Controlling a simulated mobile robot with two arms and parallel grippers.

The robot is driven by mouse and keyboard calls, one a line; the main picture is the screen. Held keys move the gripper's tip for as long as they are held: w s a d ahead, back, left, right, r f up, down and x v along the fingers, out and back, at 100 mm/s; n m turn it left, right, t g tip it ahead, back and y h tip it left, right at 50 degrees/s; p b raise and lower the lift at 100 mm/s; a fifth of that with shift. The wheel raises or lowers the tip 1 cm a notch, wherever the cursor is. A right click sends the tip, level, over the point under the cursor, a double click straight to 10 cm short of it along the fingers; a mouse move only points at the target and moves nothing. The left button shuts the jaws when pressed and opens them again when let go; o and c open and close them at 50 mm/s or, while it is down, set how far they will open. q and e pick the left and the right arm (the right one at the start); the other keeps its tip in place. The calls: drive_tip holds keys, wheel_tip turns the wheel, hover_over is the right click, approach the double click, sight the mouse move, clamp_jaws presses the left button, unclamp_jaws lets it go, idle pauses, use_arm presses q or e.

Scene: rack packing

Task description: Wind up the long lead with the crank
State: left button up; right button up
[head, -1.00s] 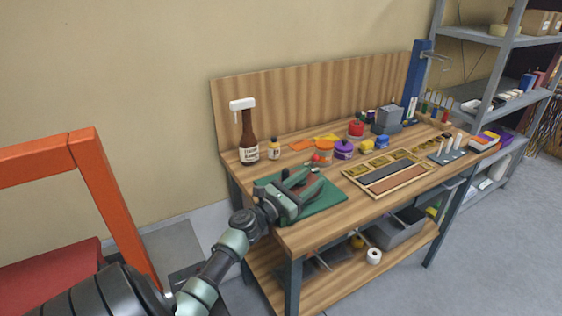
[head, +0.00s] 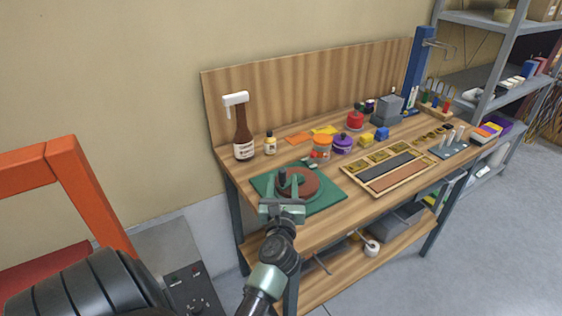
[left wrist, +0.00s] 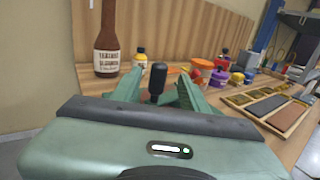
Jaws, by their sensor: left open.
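A brown round disc (head: 312,184), seemingly the crank's reel, lies on a green mat (head: 327,203) at the bench's left front. My left gripper (head: 286,189) is over the disc's near left side and hides part of it. In the left wrist view, a black upright crank handle (left wrist: 157,77) stands between the two green fingers of my left gripper (left wrist: 157,90). The fingers are open, with a gap on each side of the handle; whether either touches it cannot be told. I cannot make out the long lead. My right gripper is not in view.
A brown bottle (head: 243,136) and a small yellow bottle (head: 270,145) stand behind the mat. An orange jar (head: 321,148) and a purple jar (head: 343,144) stand behind it to the right. A wooden tray (head: 402,187) lies right of the mat. An orange frame (head: 103,200) is at left.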

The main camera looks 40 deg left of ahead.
sight(298, 174)
use_arm(q)
drive_tip(key=p+x, duration=0.1)
drive_tip(key=x, duration=0.6)
drive_tip(key=shift+a+r, duration=0.1)
drive_tip(key=shift+a, duration=0.1)
clamp_jaws()
idle(1.3)
